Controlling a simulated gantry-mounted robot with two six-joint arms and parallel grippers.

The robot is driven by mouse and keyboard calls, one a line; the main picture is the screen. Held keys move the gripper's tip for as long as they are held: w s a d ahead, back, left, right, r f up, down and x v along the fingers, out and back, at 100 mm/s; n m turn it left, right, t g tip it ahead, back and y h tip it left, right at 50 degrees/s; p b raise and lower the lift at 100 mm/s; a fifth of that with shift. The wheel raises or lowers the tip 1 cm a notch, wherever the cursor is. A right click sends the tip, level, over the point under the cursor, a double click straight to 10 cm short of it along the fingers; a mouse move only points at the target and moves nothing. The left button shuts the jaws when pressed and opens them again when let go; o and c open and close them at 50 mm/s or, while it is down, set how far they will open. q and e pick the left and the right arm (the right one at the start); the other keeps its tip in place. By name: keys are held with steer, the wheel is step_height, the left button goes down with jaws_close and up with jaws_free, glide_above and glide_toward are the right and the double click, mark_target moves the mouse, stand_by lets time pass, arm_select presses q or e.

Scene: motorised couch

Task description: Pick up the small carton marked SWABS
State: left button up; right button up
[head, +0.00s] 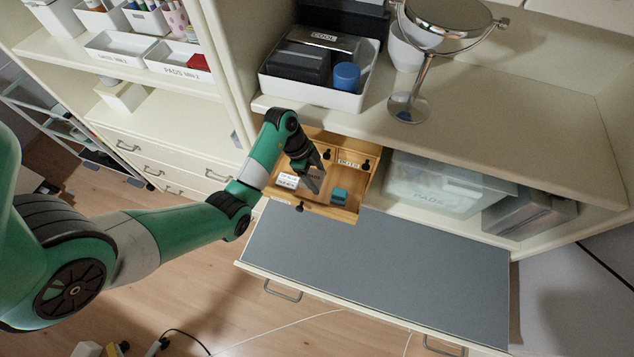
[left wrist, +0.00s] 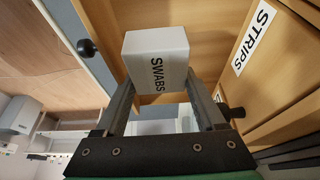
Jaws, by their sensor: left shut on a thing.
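The small carton marked SWABS (left wrist: 157,60) is a pale grey-white block with black lettering, seen close up in the left wrist view. My left gripper (head: 313,178) is shut on it, with one finger on each side. In the head view the hand is over the open wooden organiser (head: 322,208), which has small compartments and black knobs. There the carton is small and partly hidden by the hand, so I cannot tell whether it is clear of the floor below. My right gripper is in neither view.
A teal item (head: 339,196) and a small white printed item (head: 288,181) are in the organiser near the hand. A STRIPS label (left wrist: 254,38) is on a wooden face beside it. A grey flap (head: 375,270) lies in front. A white bin (head: 335,97) and a mirror (head: 408,106) stand above.

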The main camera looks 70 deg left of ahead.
mark_target(318, 177)
arm_select(q)
step_height(318, 177, up, 8)
steer(key=shift+p, duration=1.2)
step_height(318, 177, up, 4)
steer(key=p, duration=0.3)
steer(key=shift+f, duration=0.2)
